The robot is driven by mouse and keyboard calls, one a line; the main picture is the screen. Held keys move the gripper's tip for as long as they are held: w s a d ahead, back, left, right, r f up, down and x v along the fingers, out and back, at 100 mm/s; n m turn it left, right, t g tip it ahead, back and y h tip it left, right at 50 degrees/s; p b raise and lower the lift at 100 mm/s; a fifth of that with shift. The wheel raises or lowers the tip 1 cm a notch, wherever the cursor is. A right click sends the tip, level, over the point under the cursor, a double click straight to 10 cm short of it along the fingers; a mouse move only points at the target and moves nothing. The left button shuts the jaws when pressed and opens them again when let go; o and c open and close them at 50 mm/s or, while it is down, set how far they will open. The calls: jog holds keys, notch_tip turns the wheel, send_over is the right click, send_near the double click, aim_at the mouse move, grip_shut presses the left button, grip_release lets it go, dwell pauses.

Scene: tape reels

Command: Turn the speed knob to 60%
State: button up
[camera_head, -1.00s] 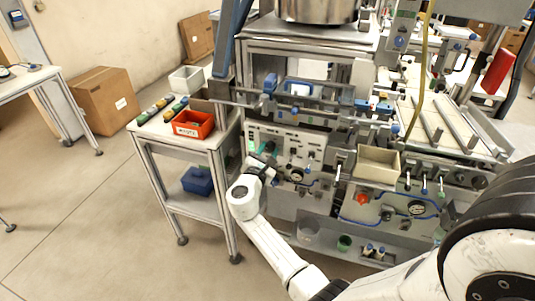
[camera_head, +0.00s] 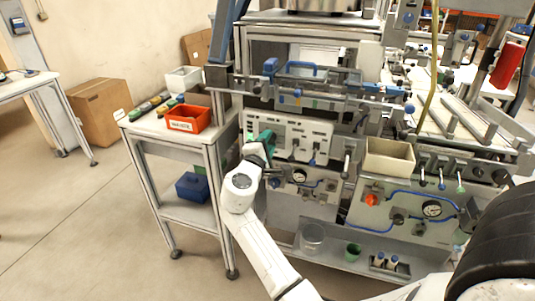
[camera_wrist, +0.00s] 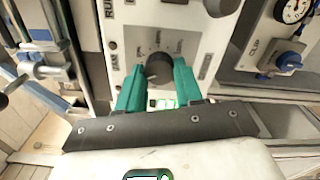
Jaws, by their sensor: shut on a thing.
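The speed knob (camera_wrist: 158,67) is a dark round knob on a light panel with printed scale marks around it, seen in the wrist view. My gripper (camera_wrist: 158,82) has green fingers, one on each side of the knob, and is shut on it. In the head view my gripper (camera_head: 264,140) reaches the left part of the machine's control panel (camera_head: 318,132); the knob is hidden there behind my gripper. The scale marks are too small to read the setting. A green-lit display (camera_wrist: 163,103) shows between the fingers below the knob.
A side table with a red-orange bin (camera_head: 188,119) and a blue box (camera_head: 193,187) stands left of my arm. A beige tray (camera_head: 389,160) sticks out of the machine at right. A gauge (camera_wrist: 291,10) and a blue-handled valve (camera_wrist: 289,62) are right of the knob.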

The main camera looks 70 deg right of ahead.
jog(key=m+b, duration=0.5)
jog(key=b, duration=0.1)
jog(key=shift+f+m, duration=0.4)
jog(key=m+b, duration=0.3)
jog(key=shift+r+b, duration=0.1)
jog(key=shift+b, duration=0.25)
jog(key=shift+r+m+b, duration=0.1)
jog(key=shift+m+b, duration=0.75)
jog(key=shift+m, duration=0.05)
jog(key=shift+r, duration=0.1)
jog(key=o, duration=1)
jog(key=shift+r, duration=0.1)
jog(key=shift+o, duration=0.2)
jog(key=shift+a, duration=0.15)
jog(key=a, duration=1)
jog(key=shift+s+a, duration=0.3)
jog(key=shift+s, duration=0.1)
